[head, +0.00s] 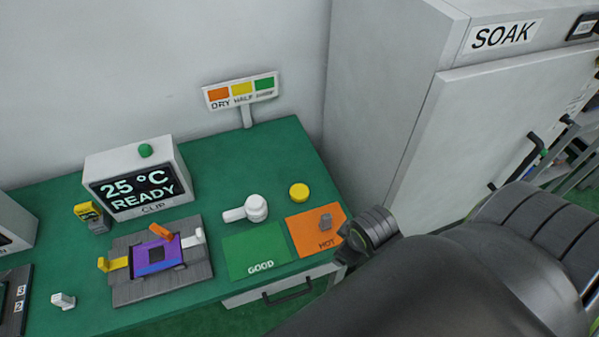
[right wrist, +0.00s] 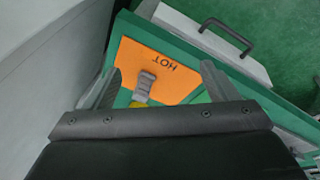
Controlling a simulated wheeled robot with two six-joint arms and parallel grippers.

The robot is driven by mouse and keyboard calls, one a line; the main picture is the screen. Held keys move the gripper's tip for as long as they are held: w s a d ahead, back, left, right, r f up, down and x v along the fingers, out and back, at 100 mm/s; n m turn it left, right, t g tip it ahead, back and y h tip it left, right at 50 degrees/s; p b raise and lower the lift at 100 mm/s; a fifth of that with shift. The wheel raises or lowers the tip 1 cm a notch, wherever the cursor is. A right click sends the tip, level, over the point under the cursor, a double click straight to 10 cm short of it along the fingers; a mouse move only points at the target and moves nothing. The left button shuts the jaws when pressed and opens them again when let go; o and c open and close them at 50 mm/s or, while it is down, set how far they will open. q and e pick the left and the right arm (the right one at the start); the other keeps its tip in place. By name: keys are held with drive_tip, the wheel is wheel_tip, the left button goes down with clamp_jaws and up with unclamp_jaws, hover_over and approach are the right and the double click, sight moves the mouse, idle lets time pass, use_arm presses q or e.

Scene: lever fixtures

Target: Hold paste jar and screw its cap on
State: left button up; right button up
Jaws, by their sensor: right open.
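A small white jar-like piece (head: 257,208) stands on the green bench, with a white bar reaching out to its left; I cannot tell if this is the paste jar. A round yellow cap-like disc (head: 299,192) lies to its right, apart from it. A bit of yellow (right wrist: 139,102) shows low in the right wrist view, mostly hidden by my gripper. My right gripper (right wrist: 160,76) is open, its two grey fingers spread above the orange mat's area, with nothing visibly held. In the head view my right arm hides most of that gripper. My left gripper is not in view.
An orange HOT mat (head: 304,240) holds a grey block (head: 326,222), also seen between my fingers in the right wrist view (right wrist: 146,83). A green GOOD mat (head: 245,256) is bare. A purple-and-grey fixture (head: 155,255) and display box (head: 140,180) stand left; a SOAK cabinet (head: 395,90) stands right.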

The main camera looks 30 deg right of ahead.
drive_tip(key=w+d+r+n+g, duration=0.1)
drive_tip(key=w+r+n+g, duration=0.1)
drive_tip(key=w+n, duration=1.15)
wheel_tip(320, 180, up, 6)
drive_tip(key=n+g+y, duration=0.1)
drive_tip(key=n, duration=0.6)
hover_over(301, 190)
drive_tip(key=f+b, duration=0.3)
drive_tip(key=b, duration=0.1)
drive_tip(key=f+b, duration=0.8)
drive_tip(key=shift+w+a+f, duration=0.1)
drive_tip(key=shift+w+f, duration=0.05)
drive_tip(key=shift+w, duration=0.15)
drive_tip(key=f+b, duration=0.3)
drive_tip(key=shift+s+f, duration=0.2)
drive_tip(key=shift+f, duration=0.85)
drive_tip(key=shift+c, duration=0.3)
drive_tip(key=c, duration=1)
